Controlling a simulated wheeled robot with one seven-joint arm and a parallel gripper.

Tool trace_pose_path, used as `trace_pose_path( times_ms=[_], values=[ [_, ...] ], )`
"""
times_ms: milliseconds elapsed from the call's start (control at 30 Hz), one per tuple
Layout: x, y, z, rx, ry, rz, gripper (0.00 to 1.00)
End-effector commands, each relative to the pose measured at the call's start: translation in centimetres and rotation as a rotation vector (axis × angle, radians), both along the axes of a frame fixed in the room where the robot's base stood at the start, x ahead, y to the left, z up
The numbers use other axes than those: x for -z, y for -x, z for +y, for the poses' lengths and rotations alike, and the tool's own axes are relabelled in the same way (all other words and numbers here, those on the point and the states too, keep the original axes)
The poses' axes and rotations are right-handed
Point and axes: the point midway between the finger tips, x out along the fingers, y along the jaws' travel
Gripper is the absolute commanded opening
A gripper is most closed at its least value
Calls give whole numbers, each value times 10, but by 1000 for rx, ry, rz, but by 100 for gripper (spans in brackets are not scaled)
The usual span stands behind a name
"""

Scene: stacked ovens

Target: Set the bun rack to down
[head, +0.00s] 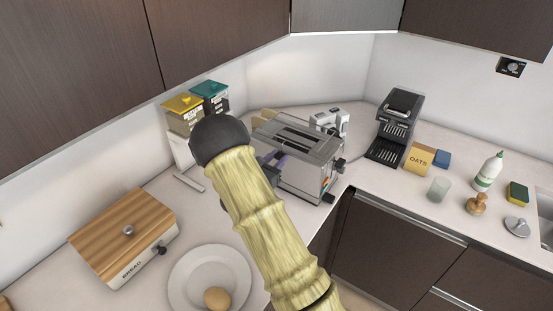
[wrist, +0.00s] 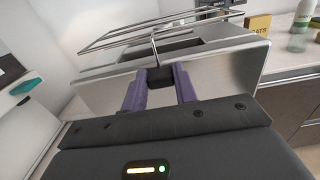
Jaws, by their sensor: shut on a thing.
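The toaster is a brushed-metal box (head: 315,165) on the counter in the corner, with dark slots on top. In the wrist view its near end panel (wrist: 215,80) faces me. The bun rack (wrist: 112,37) is a frame of thin metal wires standing above the toaster's top. A thin rod runs from it down to a small black knob (wrist: 160,77) at the near end. My gripper (wrist: 160,88) has its purple fingers on either side of this knob, shut on it. In the head view my arm hides most of my gripper (head: 272,160).
A bread box (head: 125,235) and a plate (head: 208,278) with a bun stand on the left counter. Canisters (head: 184,113) stand behind my arm. A coffee machine (head: 395,125), an oats box (head: 420,157) and a glass (head: 438,189) stand right of the toaster. Cabinets hang above.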

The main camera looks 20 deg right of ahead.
Motion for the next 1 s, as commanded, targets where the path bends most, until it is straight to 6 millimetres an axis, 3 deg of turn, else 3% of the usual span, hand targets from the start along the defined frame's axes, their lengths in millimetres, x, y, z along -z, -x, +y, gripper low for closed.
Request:
trace_pose_path(
  times_ms=[300,667,700,767,800,1000],
  values=[
    [32,0,0,1,1,-2,0],
    [34,0,-1,1,-1,3,0],
    [35,0,0,1,-2,4,34],
    [34,0,0,1,-1,3,46],
    [34,0,0,1,-1,3,51],
    [33,0,0,0,-1,1,51]
  ],
)
